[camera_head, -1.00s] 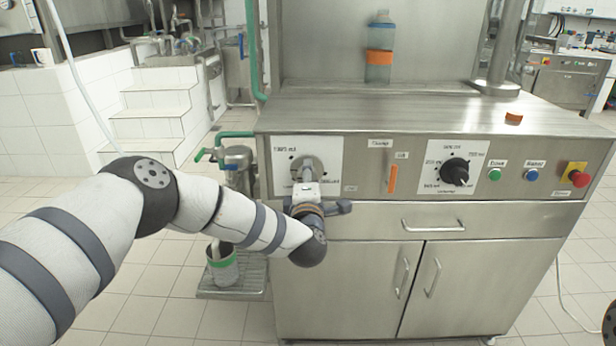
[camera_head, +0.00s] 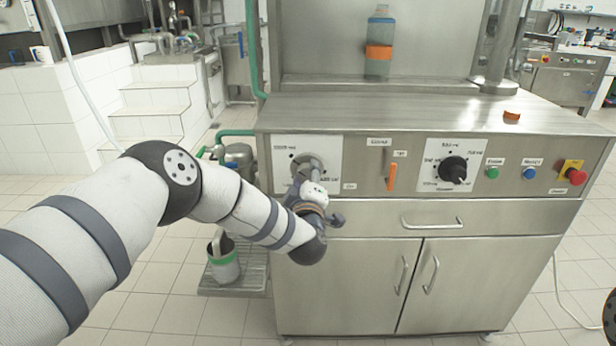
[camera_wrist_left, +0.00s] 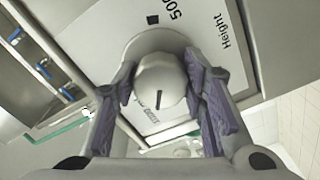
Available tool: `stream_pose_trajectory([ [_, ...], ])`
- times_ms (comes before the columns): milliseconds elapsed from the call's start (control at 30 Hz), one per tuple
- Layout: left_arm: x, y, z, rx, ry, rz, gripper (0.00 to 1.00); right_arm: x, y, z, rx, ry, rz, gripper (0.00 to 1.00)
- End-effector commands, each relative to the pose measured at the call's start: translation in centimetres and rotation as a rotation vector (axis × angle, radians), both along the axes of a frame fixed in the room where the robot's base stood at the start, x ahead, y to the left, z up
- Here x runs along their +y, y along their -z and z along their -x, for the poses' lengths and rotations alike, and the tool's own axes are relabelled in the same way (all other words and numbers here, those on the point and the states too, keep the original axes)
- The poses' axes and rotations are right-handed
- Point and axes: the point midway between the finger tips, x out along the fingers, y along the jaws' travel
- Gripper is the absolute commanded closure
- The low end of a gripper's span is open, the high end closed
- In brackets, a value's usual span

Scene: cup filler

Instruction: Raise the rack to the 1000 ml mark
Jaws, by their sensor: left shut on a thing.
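The height knob (camera_head: 308,162), a round grey dial, sits on a white plate (camera_head: 283,147) at the left of the machine's front panel. My left gripper (camera_head: 301,179) is at this knob and partly hides it. In the left wrist view, the pale knob (camera_wrist_left: 160,82) with a dark pointer line sits between the two purple-padded fingers of my left gripper (camera_wrist_left: 161,92), which is shut on it. The words "Height" and "500" show on the plate there; the 1000 ml mark is not clearly readable. I cannot make out the rack. My right gripper is out of view.
An orange lever (camera_head: 392,177), a black dial (camera_head: 453,169), green and blue buttons and a red stop button (camera_head: 576,177) lie to the right. A drawer handle (camera_head: 432,222) juts out below.

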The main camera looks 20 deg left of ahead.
Motion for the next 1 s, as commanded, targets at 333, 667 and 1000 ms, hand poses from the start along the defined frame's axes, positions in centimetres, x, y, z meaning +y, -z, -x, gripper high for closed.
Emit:
stream_pose_trajectory([
  [333, 0.1, -0.1, 0.0, 0.000, -0.001, -0.007, 0.89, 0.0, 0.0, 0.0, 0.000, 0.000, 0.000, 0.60],
  [667, 0.0, 0.0, 0.0, 0.001, -0.001, -0.006, 0.41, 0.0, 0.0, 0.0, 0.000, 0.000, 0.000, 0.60],
  [1000, -0.8, 0.0, 2.8, 0.005, 0.003, -0.005, 0.41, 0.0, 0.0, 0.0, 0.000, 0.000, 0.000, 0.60],
])
